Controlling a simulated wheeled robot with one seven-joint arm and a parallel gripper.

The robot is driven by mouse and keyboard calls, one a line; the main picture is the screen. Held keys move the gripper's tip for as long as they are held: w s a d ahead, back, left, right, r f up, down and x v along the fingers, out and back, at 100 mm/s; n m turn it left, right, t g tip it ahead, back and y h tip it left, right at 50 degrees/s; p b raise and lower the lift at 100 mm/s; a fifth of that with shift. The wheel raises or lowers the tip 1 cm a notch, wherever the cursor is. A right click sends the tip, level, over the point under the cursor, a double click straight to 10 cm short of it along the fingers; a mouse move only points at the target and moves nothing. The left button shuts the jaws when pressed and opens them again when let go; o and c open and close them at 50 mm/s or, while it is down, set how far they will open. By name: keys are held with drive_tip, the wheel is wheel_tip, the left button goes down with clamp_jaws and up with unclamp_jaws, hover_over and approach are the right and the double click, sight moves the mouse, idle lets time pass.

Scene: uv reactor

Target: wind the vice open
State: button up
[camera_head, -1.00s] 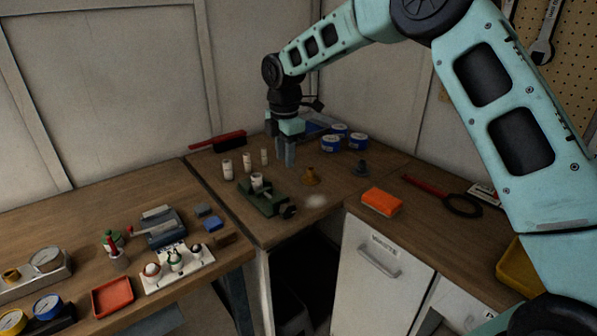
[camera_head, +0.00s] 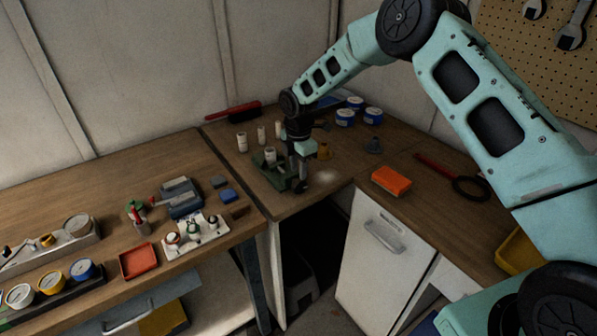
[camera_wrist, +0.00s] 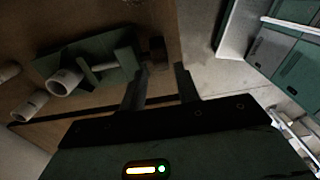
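The green vice (camera_head: 262,162) stands on the corner bench, partly hidden behind my gripper. A white cylinder (camera_head: 270,154) stands upright at its jaws; I cannot tell whether it is clamped. In the wrist view the vice (camera_wrist: 112,52) lies to the left, with the white cylinder (camera_wrist: 66,82) beside its bar. My gripper (camera_head: 301,180) points down at the vice's front, handle end. In the wrist view its two fingers (camera_wrist: 160,80) are apart. A dark part, seemingly the vice handle, shows near the fingertips; contact is unclear.
Several white cylinders (camera_head: 242,143) stand behind the vice. An orange block (camera_head: 391,181) lies near the front edge. The left bench holds a red tray (camera_head: 138,262) and gauges.

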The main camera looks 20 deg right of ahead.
sight(293, 186)
drive_tip(key=shift+f+p, duration=0.4)
drive_tip(key=shift+f, duration=1.4)
clamp_jaws()
drive_tip(key=shift+a+b, duration=0.1)
drive_tip(key=shift+b, duration=0.2)
drive_tip(key=shift+s+a+f+t+h+b, duration=0.1)
drive_tip(key=shift+a+t+h+b, duration=0.1)
drive_tip(key=shift+h+b, duration=0.3)
drive_tip(key=shift+a+f+t+h+b, duration=0.1)
drive_tip(key=shift+a+h+b, duration=0.05)
drive_tip(key=shift+h+b, duration=0.35)
drive_tip(key=h+b, duration=0.1)
drive_tip(key=b, duration=0.1)
drive_tip(key=a+t+h+b, duration=0.1)
drive_tip(key=h+b, duration=0.1)
drive_tip(key=shift+s+f, duration=0.2)
drive_tip(key=shift+f, duration=0.1)
drive_tip(key=h+b, duration=0.1)
drive_tip(key=t+h+b, duration=0.1)
drive_tip(key=h+b, duration=0.1)
drive_tip(key=a+f+h+b, duration=0.1)
drive_tip(key=h, duration=0.1)
drive_tip(key=shift+s+a+t+b, duration=0.1)
drive_tip(key=shift+s+t+b, duration=0.1)
drive_tip(key=shift+t+b, duration=0.2)
drive_tip(key=shift+h, duration=0.3)
